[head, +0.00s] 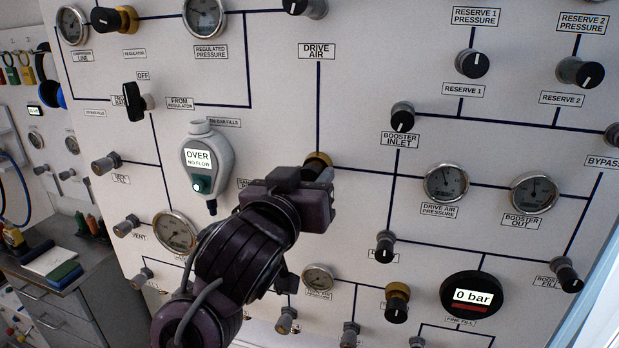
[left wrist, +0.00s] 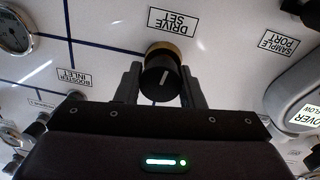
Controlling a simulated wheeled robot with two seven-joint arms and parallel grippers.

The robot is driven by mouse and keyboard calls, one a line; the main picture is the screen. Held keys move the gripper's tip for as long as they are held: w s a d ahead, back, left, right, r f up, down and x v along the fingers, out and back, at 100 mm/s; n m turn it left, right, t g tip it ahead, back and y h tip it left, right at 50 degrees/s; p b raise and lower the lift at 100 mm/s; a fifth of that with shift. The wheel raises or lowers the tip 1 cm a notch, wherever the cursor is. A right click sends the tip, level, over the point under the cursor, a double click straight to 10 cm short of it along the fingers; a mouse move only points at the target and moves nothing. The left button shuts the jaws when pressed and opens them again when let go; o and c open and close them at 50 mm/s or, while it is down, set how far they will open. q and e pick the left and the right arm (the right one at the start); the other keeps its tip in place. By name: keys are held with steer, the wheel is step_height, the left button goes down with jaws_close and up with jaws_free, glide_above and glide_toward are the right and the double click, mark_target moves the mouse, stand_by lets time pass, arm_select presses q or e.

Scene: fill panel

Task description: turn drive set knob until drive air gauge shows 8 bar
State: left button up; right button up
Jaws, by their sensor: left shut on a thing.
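The drive set knob (left wrist: 161,76) is black with a white pointer line and a brass collar; its label appears upside down above it in the left wrist view. In the head view its brass collar (head: 316,160) shows, with the rest mostly behind my gripper. My left gripper (head: 322,176) is shut on the knob, one finger on each side, as the left wrist view (left wrist: 161,90) shows. The drive air pressure gauge (head: 446,183) is a round dial to the right of the gripper; its needle points roughly upward, but its figures are too small to read. My right gripper is not in view.
Other knobs crowd the white panel, including the booster inlet knob (head: 402,116). A grey meter (head: 207,160) showing OVER hangs left of my gripper. The booster out gauge (head: 534,193) and a 0 bar display (head: 472,296) are at right. A bench (head: 70,270) stands at lower left.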

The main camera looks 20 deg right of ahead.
arm_select(q)
steer(key=m, duration=0.4)
steer(key=shift+m, duration=0.4)
steer(key=m+b, duration=0.1)
steer(key=m, duration=0.5)
steer(key=shift+y, duration=0.4)
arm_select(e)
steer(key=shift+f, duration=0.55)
arm_select(q)
steer(key=shift+r, duration=0.1)
steer(key=o, duration=0.9)
steer(key=shift+o, duration=0.2)
steer(key=b+v, duration=0.1)
steer(key=v, duration=0.7)
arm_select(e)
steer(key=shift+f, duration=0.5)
arm_select(q)
steer(key=shift+w+d, duration=0.1)
stand_by(0.6)
